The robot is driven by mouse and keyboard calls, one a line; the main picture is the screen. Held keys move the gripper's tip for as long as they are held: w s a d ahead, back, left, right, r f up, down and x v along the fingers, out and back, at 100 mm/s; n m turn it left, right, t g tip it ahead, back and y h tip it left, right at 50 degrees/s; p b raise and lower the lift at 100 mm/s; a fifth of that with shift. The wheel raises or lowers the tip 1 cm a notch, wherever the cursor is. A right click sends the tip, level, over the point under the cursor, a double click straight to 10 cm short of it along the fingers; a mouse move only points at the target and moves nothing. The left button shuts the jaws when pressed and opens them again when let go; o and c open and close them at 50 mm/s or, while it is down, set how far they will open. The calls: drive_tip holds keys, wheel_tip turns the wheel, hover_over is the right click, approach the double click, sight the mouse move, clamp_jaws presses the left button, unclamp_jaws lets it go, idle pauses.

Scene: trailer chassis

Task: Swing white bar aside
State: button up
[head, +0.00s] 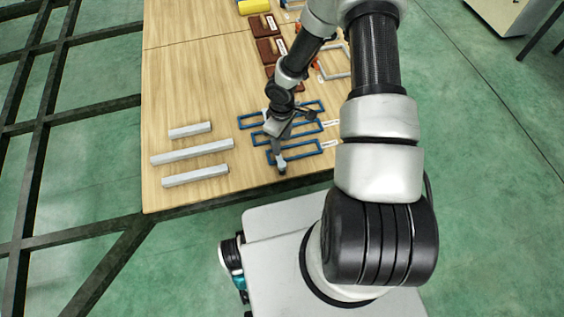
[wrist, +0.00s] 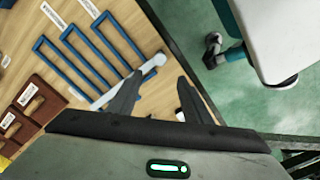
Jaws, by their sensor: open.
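A white bar (wrist: 147,67) with a rounded end lies across the ends of the blue frames in the wrist view. Its rounded end shows just past my fingertips, and my left-hand finger covers part of its length. My gripper (wrist: 158,82) is open, its two dark fingers spread apart, with nothing seen clamped between them. In the head view my gripper (head: 279,160) points down over the blue frames (head: 303,149) near the table's front edge. There the bar is mostly hidden by my gripper. I cannot tell whether a finger touches the bar.
Several pale bars, one in front (head: 195,176), lie on the left of the wooden table (head: 185,80). Brown blocks (head: 268,50) with labels stand toward the back. White labels (head: 331,144) lie right of the frames. The table's left back area is clear.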

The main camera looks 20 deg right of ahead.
sight(282, 164)
wheel_tip(282, 164, down, 14)
drive_tip(key=shift+r+b, duration=0.1)
drive_tip(key=shift+b, duration=1.15)
clamp_jaws()
